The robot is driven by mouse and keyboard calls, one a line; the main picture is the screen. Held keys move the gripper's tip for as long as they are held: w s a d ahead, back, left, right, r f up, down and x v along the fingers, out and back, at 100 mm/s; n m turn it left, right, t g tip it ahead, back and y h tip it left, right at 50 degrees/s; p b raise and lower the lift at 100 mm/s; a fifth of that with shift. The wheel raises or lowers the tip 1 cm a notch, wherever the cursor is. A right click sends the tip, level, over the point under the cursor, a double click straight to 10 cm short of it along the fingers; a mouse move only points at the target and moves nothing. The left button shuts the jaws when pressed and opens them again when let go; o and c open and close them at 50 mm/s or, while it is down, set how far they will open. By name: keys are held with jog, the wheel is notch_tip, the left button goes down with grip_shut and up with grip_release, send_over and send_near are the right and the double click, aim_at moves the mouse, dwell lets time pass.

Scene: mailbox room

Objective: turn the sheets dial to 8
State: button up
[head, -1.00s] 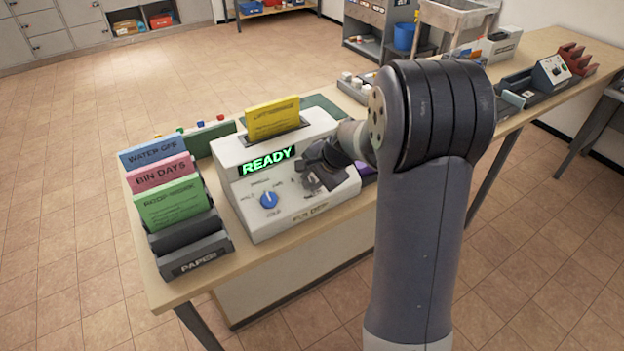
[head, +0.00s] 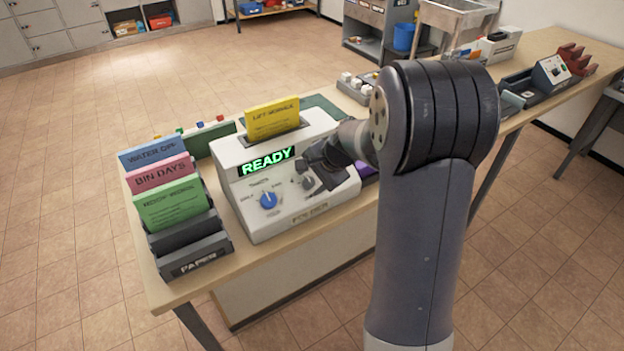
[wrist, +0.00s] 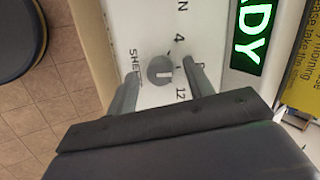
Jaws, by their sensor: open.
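The folder machine (head: 262,212) stands on the table with a green READY display (head: 267,161). Its grey sheets dial shows in the wrist view (wrist: 160,70), with 4 and 12 printed around it and a mark between them partly covered by a finger. I cannot tell which number the dial points at. In the head view a grey knob (head: 307,182) shows just beside my gripper (head: 320,166). My gripper, also in the wrist view (wrist: 161,80), is open, one finger on each side of the dial, with gaps visible between them and it.
A blue dial (head: 268,200) is to the left on the same panel. A yellow sheet (head: 272,119) stands in the machine's top. A paper rack (head: 200,258) with blue, pink and green sheets stands to the left. Open floor lies beyond the table.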

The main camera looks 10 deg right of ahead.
jog(key=v, duration=1)
jog(key=shift+s+b, duration=0.15)
jog(key=shift+b, duration=0.15)
jog(key=x, duration=1)
jog(key=shift+w+a+f+p, duration=0.1)
jog(key=shift+w+f+p, duration=0.15)
jog(key=shift+p, duration=0.1)
